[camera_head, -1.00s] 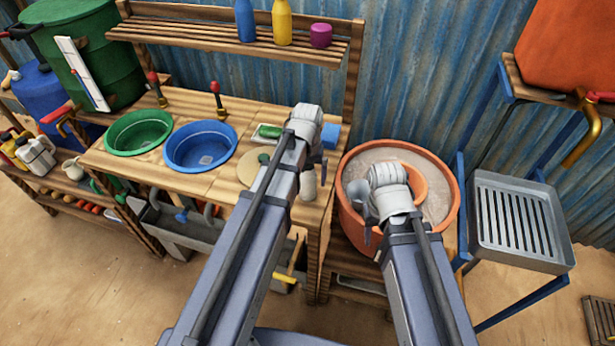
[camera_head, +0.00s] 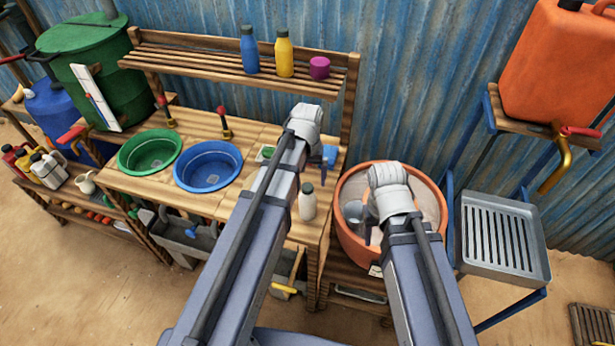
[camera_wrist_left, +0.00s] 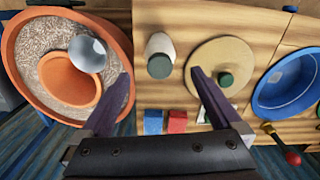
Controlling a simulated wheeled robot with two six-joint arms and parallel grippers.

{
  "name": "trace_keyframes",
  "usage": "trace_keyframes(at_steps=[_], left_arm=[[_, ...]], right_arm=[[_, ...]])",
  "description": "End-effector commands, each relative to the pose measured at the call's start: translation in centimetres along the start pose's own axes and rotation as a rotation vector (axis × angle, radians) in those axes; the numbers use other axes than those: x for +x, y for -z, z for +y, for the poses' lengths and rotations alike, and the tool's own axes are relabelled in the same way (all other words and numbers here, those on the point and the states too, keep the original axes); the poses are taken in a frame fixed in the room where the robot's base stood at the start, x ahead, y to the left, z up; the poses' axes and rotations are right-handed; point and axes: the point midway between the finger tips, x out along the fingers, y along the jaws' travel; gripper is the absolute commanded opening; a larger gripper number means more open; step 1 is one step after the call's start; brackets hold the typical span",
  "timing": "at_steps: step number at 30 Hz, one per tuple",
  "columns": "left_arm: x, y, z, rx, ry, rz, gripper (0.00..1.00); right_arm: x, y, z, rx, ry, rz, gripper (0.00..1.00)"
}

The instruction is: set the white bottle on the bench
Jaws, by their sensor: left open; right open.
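The white bottle (camera_head: 307,204) with a dark cap stands upright on the wooden bench (camera_head: 145,187), near its right end. It also shows from above in the left wrist view (camera_wrist_left: 160,46). My left gripper (camera_wrist_left: 160,73) is open and empty above the bench. In that view the bottle lies beyond the gap between its fingertips, and neither finger visibly touches it. My right gripper (camera_head: 390,196) is over the orange basin (camera_head: 345,243).
A round wooden disc (camera_wrist_left: 208,58) with a green knob lies beside the bottle. Red (camera_wrist_left: 177,121) and blue (camera_wrist_left: 153,122) blocks are close by. Blue (camera_head: 207,166) and green (camera_head: 150,152) bowls sit further left. A slatted shelf (camera_head: 200,63) with bottles stands behind.

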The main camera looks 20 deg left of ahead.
Motion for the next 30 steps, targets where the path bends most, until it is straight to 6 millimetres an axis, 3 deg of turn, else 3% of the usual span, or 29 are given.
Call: trace_keyframes(at_steps=[1,8,11,15,18,21,24,30], left_arm=[[-0.9,0.0,0.0,0.000,0.000,0.000,0.98],[-1.2,-0.2,0.1,0.005,0.001,0.000,0.98],[-1.1,-2.6,1.8,0.065,0.013,-0.006,0.98],[-1.1,-8.6,5.2,0.233,0.051,-0.020,0.98],[-1.2,-12.2,6.8,0.340,0.078,-0.028,0.98],[-1.2,-14.5,7.7,0.415,0.097,-0.033,0.98],[-1.2,-15.5,8.1,0.451,0.107,-0.036,0.98],[-1.3,-15.5,8.2,0.457,0.109,-0.037,0.98]], right_arm=[[-0.9,-0.1,0.1,0.000,0.000,0.000,0.50],[-1.2,-0.1,0.1,-0.001,0.000,0.000,0.50],[-1.1,-0.1,0.1,-0.001,0.000,0.000,0.50],[-1.1,-0.1,0.1,0.000,0.000,0.000,0.50],[-1.1,-0.1,0.1,0.000,0.000,0.000,0.50],[-1.1,-0.1,0.1,-0.001,0.000,0.000,0.50],[-1.1,-0.1,0.1,-0.001,0.000,0.000,0.50],[-1.1,-0.1,0.1,-0.001,0.000,0.000,0.50]])
